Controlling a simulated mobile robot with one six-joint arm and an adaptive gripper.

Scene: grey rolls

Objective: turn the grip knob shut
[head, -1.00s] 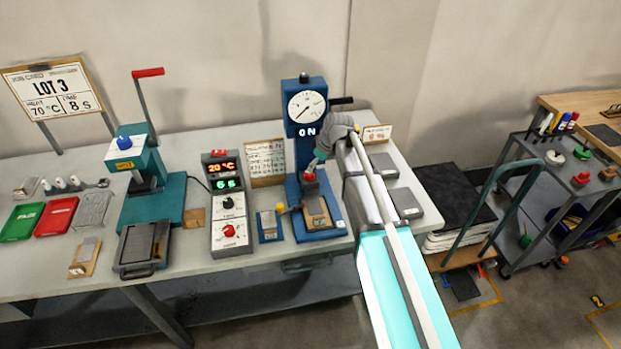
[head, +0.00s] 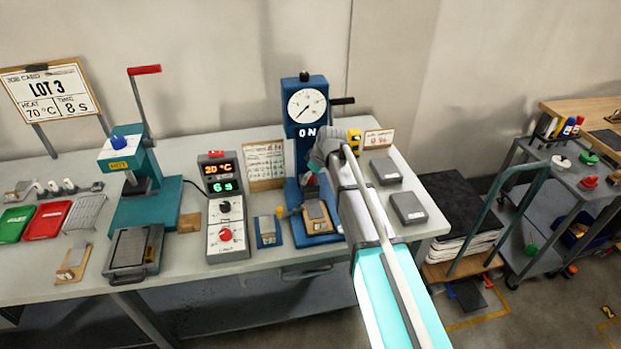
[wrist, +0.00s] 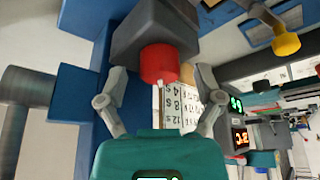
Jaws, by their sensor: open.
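The tester carries a round dial (head: 307,106) and a lit ON sign. In the wrist view my gripper (wrist: 159,78) is open, with one finger on either side of the knob and gaps showing between fingers and knob. A small sample block (head: 316,210) lies on the tester's base.
A control box (head: 226,210) with lit digits stands further left, beside a teal press (head: 140,180). Grey blocks (head: 408,207) lie to the right. A black lever (head: 342,101) projects from the tester.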

